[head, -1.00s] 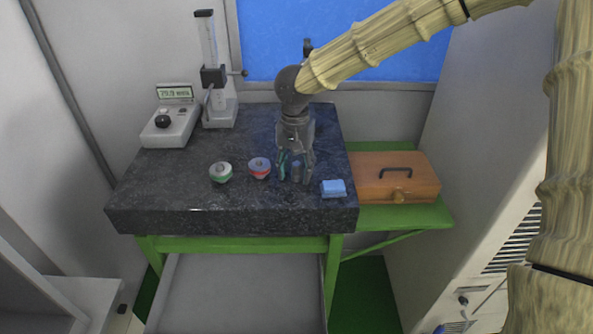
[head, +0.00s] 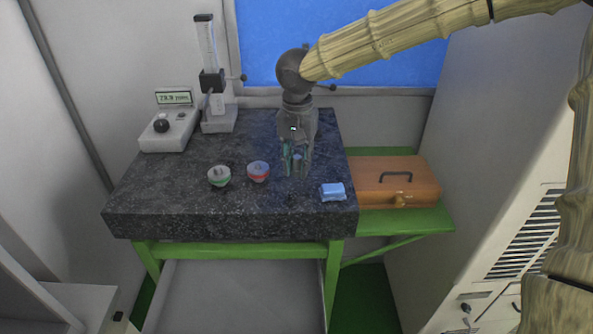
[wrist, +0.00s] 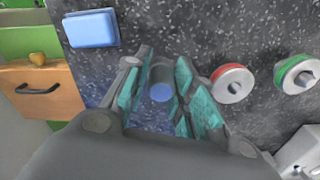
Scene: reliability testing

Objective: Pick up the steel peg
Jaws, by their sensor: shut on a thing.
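The steel peg (wrist: 161,82) is a grey cylinder with a bluish end face, between the teal finger pads in the wrist view. My gripper (head: 296,167) points down over the right part of the dark stone slab (head: 150,204). It is shut on the peg, which looks upright. In the head view the peg (head: 297,163) shows small between the fingers. I cannot tell how far its lower end is above the slab.
A red-rimmed round piece (head: 258,171) and a green-rimmed one (head: 219,176) stand to the left. A blue block (head: 332,192) lies at the right front. A wooden box (head: 392,189) is further right. A meter (head: 166,131) and a column stand (head: 219,121) are at the back left.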

